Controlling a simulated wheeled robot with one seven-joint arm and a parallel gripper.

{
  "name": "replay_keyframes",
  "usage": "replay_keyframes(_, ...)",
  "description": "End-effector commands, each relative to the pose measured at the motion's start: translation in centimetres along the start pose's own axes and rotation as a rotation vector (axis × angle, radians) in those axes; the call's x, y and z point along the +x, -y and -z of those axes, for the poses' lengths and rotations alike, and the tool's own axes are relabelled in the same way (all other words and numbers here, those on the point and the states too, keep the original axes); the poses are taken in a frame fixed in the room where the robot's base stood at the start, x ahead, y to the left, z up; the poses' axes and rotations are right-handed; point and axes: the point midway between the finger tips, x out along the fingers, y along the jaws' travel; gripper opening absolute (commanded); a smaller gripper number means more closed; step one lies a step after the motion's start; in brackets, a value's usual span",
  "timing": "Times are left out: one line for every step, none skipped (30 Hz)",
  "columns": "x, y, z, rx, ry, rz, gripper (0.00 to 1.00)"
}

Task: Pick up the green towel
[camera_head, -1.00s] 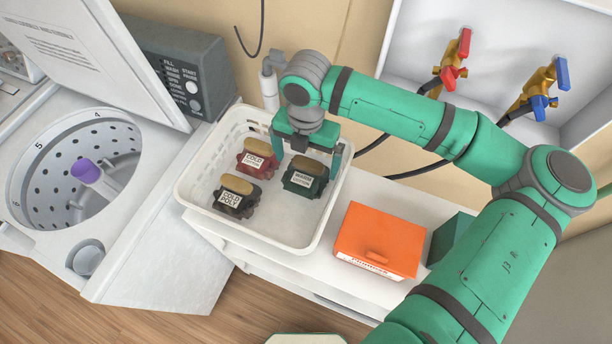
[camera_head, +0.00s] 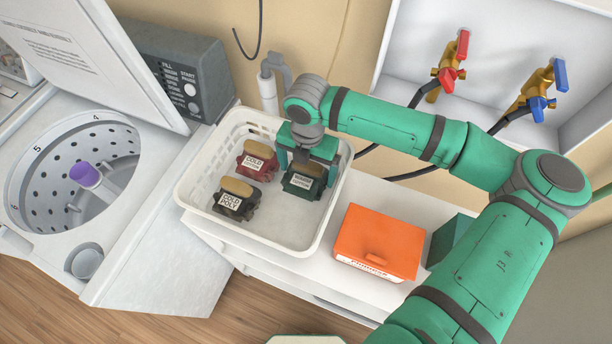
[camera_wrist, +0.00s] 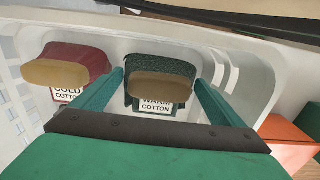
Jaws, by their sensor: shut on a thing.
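The green towel (camera_head: 302,186) is a dark green bundle with a tan top and a white label reading "WARM COTTON". It sits in the white basket (camera_head: 247,231), at the right side. My gripper (camera_head: 306,170) reaches down from above and is shut on the green towel, one finger on each side. In the wrist view, the green towel (camera_wrist: 160,87) lies between the two green fingers (camera_wrist: 160,95). The towel still appears low inside the basket; I cannot tell whether it touches the bottom.
A red bundle (camera_head: 257,163) labelled "COLD COTTON" and a dark bundle (camera_head: 235,200) labelled "COLD POLY" share the basket. An orange box (camera_head: 380,241) stands to the right. The open washer (camera_head: 75,165) is at left. Red and blue valves (camera_head: 540,98) are behind.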

Motion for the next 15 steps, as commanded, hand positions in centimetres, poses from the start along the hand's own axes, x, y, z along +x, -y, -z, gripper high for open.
replay_keyframes(0.0, 0.0, 0.0, -0.001, 0.0, 0.0, 0.63)
replay_keyframes(-0.1, 0.0, 0.0, -0.001, 0.0, -0.001, 0.63)
replay_keyframes(-0.1, -0.1, 0.0, -0.001, 0.0, -0.001, 0.63)
replay_keyframes(-0.1, -0.1, 0.0, -0.001, 0.001, -0.001, 0.63)
replay_keyframes(-0.2, -0.1, 0.0, -0.001, 0.001, -0.001, 0.63)
replay_keyframes(-0.4, -0.1, 0.0, -0.001, 0.001, -0.001, 0.63)
replay_keyframes(-0.6, -0.1, 0.0, -0.001, 0.001, -0.001, 0.63)
replay_keyframes(-0.7, -0.1, 0.0, -0.001, 0.001, -0.001, 0.63)
replay_keyframes(-1.0, -0.1, 0.0, -0.001, 0.002, -0.001, 0.63)
replay_keyframes(-1.3, -0.1, -0.1, -0.001, 0.002, -0.001, 0.63)
replay_keyframes(-1.7, -0.1, -0.1, -0.001, 0.003, -0.001, 0.63)
replay_keyframes(-2.2, -0.1, -0.1, -0.001, 0.003, -0.002, 0.63)
replay_keyframes(-2.6, -0.1, -0.1, -0.002, 0.002, -0.001, 0.63)
replay_keyframes(-3.1, -0.1, 0.0, -0.002, 0.002, -0.001, 0.63)
replay_keyframes(-3.7, 0.1, 0.4, -0.003, 0.002, -0.003, 0.63)
